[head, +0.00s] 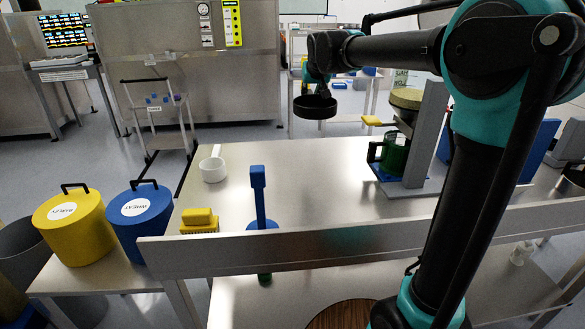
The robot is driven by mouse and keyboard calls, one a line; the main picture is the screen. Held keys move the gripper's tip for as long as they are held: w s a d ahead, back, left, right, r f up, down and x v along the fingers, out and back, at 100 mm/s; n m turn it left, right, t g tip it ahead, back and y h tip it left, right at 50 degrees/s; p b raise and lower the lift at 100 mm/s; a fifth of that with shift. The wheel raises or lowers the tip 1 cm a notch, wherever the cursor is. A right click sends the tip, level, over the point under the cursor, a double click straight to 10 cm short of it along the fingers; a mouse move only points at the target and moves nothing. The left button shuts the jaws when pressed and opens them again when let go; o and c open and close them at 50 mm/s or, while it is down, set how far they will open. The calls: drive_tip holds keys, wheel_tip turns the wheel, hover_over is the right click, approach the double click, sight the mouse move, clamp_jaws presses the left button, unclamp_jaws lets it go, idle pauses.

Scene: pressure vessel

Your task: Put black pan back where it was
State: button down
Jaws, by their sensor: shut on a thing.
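The black pan (315,108) is a small round dark dish in the upper middle of the head view. My gripper (316,88) is right above it and shut on it, though the fingers are dark and small, so the exact grip is hard to see. The pan hangs level, clear of the steel table (310,185), near its far edge. My arm reaches in from the right.
On the table stand a white pot (213,169), a yellow brush-like block (199,222), a blue upright-handled tool (259,195) and a green jug (393,153) by a grey stand (428,135). A raised rail (330,238) crosses the front. The table's middle is clear.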

wheel_tip(320, 180, down, 20)
drive_tip(key=shift+s+a+f, duration=0.1)
drive_tip(key=shift+a+f, duration=0.05)
drive_tip(key=shift+f, duration=0.1)
idle(0.3)
drive_tip(key=c, duration=1.3)
unclamp_jaws()
drive_tip(key=shift+f, duration=0.1)
drive_tip(key=v, duration=1.2)
